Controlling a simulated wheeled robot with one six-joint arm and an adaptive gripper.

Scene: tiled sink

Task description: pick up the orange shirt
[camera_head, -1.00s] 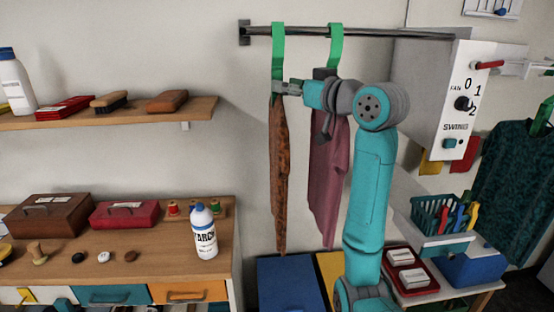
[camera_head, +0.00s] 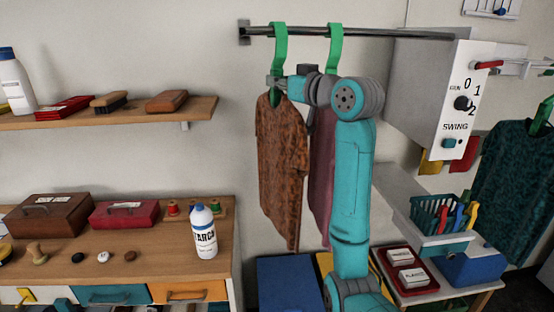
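The orange shirt (camera_head: 282,165), patterned in brownish orange, hangs on a green hanger (camera_head: 280,48) from the rail. Its broad side faces me at an angle. My gripper (camera_head: 274,82) is at the hanger's neck, just above the shirt's collar. The fingers overlap the hanger there, but they are too small to tell whether they are closed on it. The hanger's hook still reaches up to the rail.
A metal rail (camera_head: 350,33) runs from the wall to a grey control box (camera_head: 440,90). A mauve shirt (camera_head: 321,165) hangs close behind, partly hidden by the orange shirt and my arm. A wooden shelf (camera_head: 110,114) and counter stand left.

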